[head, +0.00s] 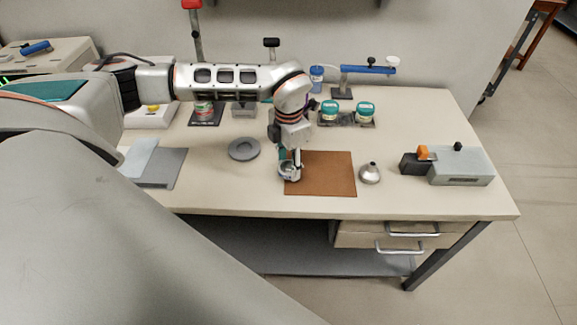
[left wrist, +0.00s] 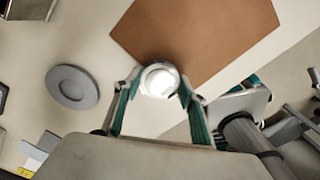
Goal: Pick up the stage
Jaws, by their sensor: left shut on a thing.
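A small round, shiny silver piece (left wrist: 160,79), which I take to be the stage, sits between the two fingertips of my left gripper (left wrist: 158,92). The fingers are shut on its sides. In the head view my left gripper (head: 290,166) points down at the left edge of the brown mat (head: 325,175), and the silver stage (head: 290,174) shows at its tips. I cannot tell whether the stage touches the table or is a little above it. My right gripper is not in view.
A grey round dish (head: 244,149) lies left of the gripper. A silver funnel-shaped piece (head: 370,174) stands right of the mat. A grey box device (head: 460,167) is farther right. Two teal-lidded jars (head: 365,112) stand behind. The mat is bare, and the table's front edge (head: 420,214) is near.

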